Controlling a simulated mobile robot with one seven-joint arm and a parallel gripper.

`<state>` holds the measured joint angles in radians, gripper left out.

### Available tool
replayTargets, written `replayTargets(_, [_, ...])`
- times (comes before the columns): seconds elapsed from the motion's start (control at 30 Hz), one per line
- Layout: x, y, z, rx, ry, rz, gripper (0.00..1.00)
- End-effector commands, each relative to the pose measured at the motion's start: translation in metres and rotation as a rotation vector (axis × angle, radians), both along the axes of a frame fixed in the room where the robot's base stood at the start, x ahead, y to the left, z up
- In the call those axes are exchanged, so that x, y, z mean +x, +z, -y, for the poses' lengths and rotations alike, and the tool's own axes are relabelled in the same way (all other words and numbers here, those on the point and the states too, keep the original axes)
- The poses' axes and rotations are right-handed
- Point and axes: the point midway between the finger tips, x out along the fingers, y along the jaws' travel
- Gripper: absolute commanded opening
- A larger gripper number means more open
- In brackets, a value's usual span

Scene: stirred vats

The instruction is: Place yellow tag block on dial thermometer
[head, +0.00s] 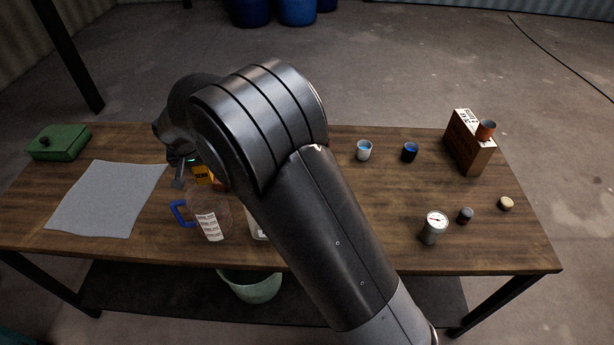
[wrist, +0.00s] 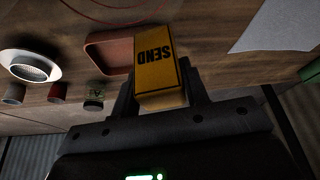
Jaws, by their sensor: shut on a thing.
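The yellow tag block (wrist: 160,68) has black "SEND" lettering on its face. It sits between the two dark fingers of my gripper (wrist: 158,82) in the wrist view, and the gripper is shut on it. In the head view the block (head: 203,174) shows partly at the left of the table, beside my gripper (head: 188,173), with my arm covering part of that area. I cannot tell whether the block touches the table. The dial thermometer (head: 434,226) stands upright at the right front, its white round face up, well apart from my gripper.
A clear jug with a blue handle (head: 209,220) stands in front of the gripper. A reddish tray (wrist: 105,52) lies by the block. A grey cloth (head: 108,199) and green box (head: 60,143) are left. Cups (head: 364,151), a carton (head: 468,143) and a dark stopper (head: 465,215) are right.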

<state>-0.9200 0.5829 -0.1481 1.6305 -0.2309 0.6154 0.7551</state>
Motion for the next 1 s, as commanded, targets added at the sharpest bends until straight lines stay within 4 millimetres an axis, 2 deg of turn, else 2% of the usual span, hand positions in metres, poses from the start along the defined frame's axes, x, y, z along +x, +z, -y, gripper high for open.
replayTargets(0.17, [0.006, 0.004, 0.011, 0.001, -0.022, 0.001, 0.16])
replayTargets(0.27, [0.017, 0.012, 0.035, 0.001, -0.074, 0.001, 0.16])
replayTargets(0.37, [0.032, 0.025, 0.077, 0.001, -0.162, 0.002, 0.16])
replayTargets(0.5, [0.051, 0.046, 0.148, 0.003, -0.311, 0.002, 0.16])
replayTargets(0.67, [0.061, 0.068, 0.232, 0.002, -0.490, 0.002, 0.16])
replayTargets(0.7, [0.061, 0.073, 0.254, 0.002, -0.537, 0.000, 0.16])
replayTargets(0.87, [0.055, 0.091, 0.340, 0.002, -0.722, 0.000, 0.16])
replayTargets(1.0, [0.038, 0.103, 0.414, 0.003, -0.892, -0.001, 0.16])
